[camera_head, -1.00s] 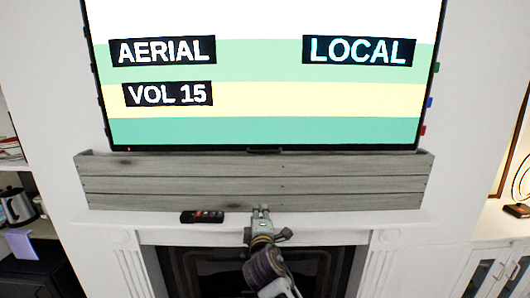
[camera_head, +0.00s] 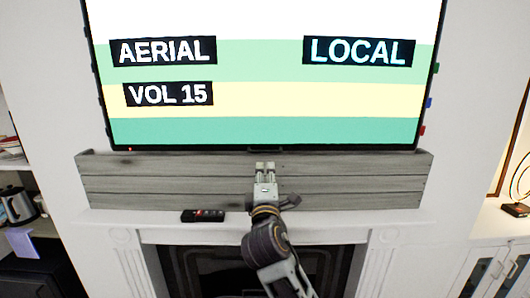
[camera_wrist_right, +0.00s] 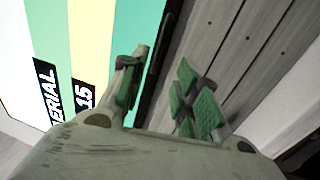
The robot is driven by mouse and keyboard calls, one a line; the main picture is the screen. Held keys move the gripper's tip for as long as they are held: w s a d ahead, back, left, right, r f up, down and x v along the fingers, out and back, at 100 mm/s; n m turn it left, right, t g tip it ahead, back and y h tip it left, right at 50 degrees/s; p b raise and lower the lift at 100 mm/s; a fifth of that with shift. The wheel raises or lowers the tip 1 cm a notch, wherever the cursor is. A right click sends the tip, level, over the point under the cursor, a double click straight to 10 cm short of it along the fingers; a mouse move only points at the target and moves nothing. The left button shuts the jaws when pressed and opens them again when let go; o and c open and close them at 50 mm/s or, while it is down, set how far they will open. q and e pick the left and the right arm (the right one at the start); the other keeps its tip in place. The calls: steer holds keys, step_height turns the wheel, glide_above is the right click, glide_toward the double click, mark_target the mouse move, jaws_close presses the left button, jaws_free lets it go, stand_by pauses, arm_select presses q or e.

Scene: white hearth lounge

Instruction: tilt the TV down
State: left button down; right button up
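The TV (camera_head: 265,100) is on, with striped bands and the words AERIAL, LOCAL and VOL 15. It hangs above a grey wooden box. A small dark tab (camera_head: 265,150) sits at the middle of its bottom edge; a dark grip-like piece (camera_wrist_right: 168,32) shows on that edge in the right wrist view. My right gripper (camera_head: 265,165) is just below the tab, in front of the box. In the right wrist view its green-padded fingers (camera_wrist_right: 163,90) are apart with nothing between them. The TV edge lies beyond the fingers. My left gripper is not in view.
The grey plank box (camera_head: 350,185) spans the mantel (camera_head: 380,222) under the TV. A black remote (camera_head: 203,216) lies on the mantel left of my right arm. The dark fireplace opening (camera_head: 205,270) is below. Shelves with a kettle (camera_head: 18,205) stand at the left.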

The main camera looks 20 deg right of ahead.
mark_target(265, 152)
steer(key=shift+p+x, duration=1.85)
steer(key=shift+x, duration=4.85)
jaws_close()
steer(key=shift+f, duration=0.1)
